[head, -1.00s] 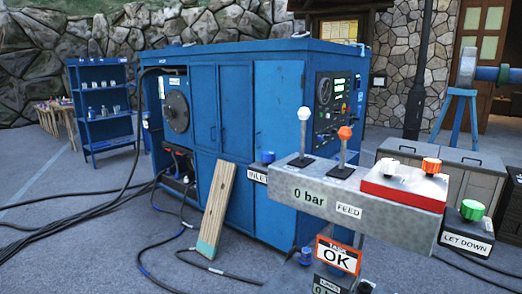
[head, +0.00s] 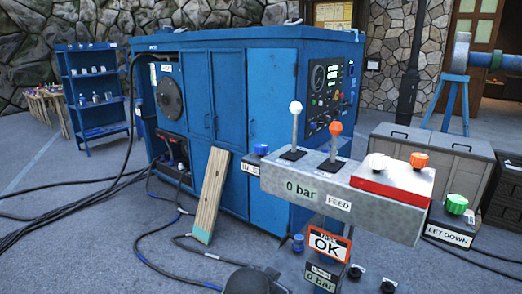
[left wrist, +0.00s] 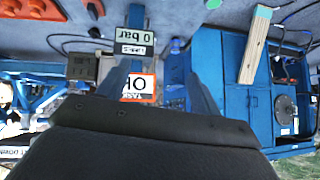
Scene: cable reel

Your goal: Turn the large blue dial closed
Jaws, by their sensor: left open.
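A blue knob (head: 261,149) sits on a small dark box at the left end of the grey control panel (head: 285,180). Another blue knob (head: 298,243) is lower, left of the OK sign (head: 328,243). I cannot tell for certain which is the large blue dial, nor how far either is turned. My right gripper is not in view.
Behind stands a blue cabinet (head: 228,100) with a leaning plank (head: 209,195). Black cables (head: 110,185) lie on the ground at the left.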

